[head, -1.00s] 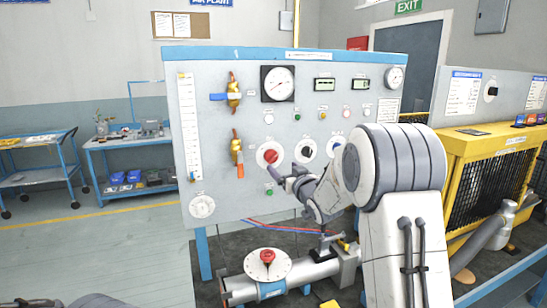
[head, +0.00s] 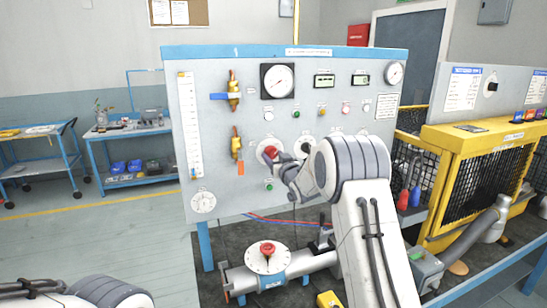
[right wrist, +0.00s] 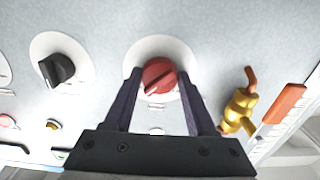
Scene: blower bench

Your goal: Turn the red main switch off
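The red main switch (head: 268,152) is a round red knob on a white disc, low on the middle of the grey panel (head: 220,185). My right gripper (head: 276,158) is at the knob. Its two dark fingers (right wrist: 158,78) stand one on each side of the knob, with narrow gaps showing, so it looks open around it. I cannot tell whether either finger touches. My left gripper is out of view; only part of my left arm shows at the bottom left.
A black knob (right wrist: 58,69) sits beside the switch. A brass valve with an orange lever (right wrist: 240,105) is on its other side. A green button (head: 269,187) is below the switch.

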